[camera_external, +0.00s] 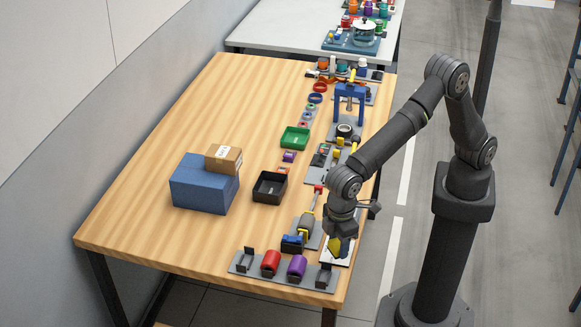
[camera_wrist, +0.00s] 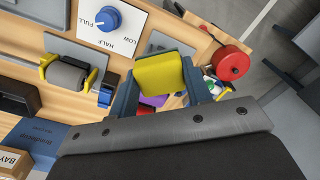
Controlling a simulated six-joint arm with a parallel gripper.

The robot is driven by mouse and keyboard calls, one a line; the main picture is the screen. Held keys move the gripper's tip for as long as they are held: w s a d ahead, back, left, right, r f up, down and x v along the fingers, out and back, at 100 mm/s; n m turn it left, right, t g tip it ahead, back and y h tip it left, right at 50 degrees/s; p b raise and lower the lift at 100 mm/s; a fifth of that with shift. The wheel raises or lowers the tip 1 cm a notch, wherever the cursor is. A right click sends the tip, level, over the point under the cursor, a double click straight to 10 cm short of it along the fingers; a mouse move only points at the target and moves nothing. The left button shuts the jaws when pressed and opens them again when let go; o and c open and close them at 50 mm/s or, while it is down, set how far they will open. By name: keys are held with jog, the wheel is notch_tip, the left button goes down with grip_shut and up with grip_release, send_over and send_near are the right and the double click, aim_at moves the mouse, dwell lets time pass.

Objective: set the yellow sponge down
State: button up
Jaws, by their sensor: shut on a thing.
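The yellow sponge (camera_wrist: 160,75) sits between the two blue-grey fingers of my gripper (camera_wrist: 162,82) in the wrist view. The gripper is shut on it. In the external view my gripper (camera_external: 341,238) points down over the front right part of the table, and a small part of the sponge (camera_external: 334,246) shows at its fingers. I cannot tell whether the sponge touches anything below. A purple thing (camera_wrist: 153,101) shows behind the sponge, partly hidden.
A blue dial (camera_wrist: 107,18) on a white panel is nearby. A grey rack (camera_external: 245,263) holds a red cylinder (camera_external: 270,263) and a purple cylinder (camera_external: 297,267). A black tray (camera_external: 269,199) and blue box (camera_external: 198,192) stand farther left. The left tabletop is clear.

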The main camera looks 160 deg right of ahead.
jog(key=w+a+f+n, duration=0.1)
jog(key=w+a+n, duration=0.25)
jog(key=a, duration=1.45)
jog(key=w+a+n, duration=0.3)
jog(key=w+a, duration=0.1)
jog(key=a, duration=1.3)
jog(key=s+f+n, duration=0.1)
jog(key=s+f, duration=0.2)
jog(key=f, duration=0.5)
jog(key=s+a+f+n, duration=0.1)
jog(key=s+f, duration=0.3)
jog(key=f, duration=0.5)
jog(key=shift+s+n, duration=0.3)
jog(key=shift+n, duration=0.45)
